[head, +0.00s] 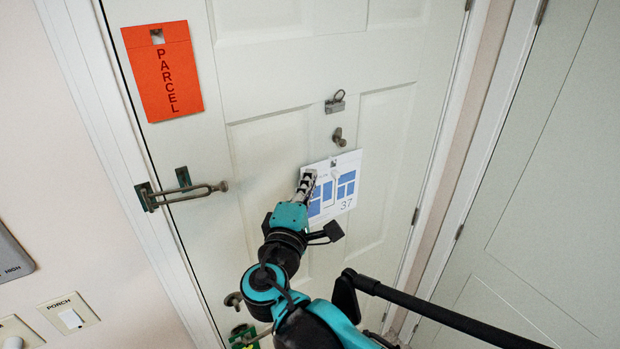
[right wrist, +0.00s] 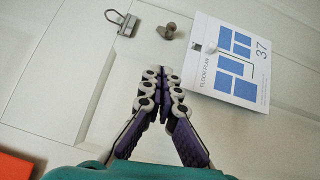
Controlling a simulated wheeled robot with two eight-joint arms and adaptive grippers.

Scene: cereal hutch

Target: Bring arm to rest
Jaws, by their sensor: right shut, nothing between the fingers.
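My right gripper (head: 307,180) is in front of the white door, close to the left edge of a floor plan card (head: 347,187). In the right wrist view my right gripper (right wrist: 162,78) has its fingertips together with nothing between them. The floor plan card (right wrist: 232,62) is to the right of the fingertips there, white with blue blocks and the number 37. I cannot tell whether the fingers touch the door. My right arm (head: 290,235) reaches up from the bottom of the head view. My left gripper is not in view.
An orange parcel card (head: 162,85) hangs at the upper left of the door (head: 270,85). A porch switch (head: 70,318) is on the left wall.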

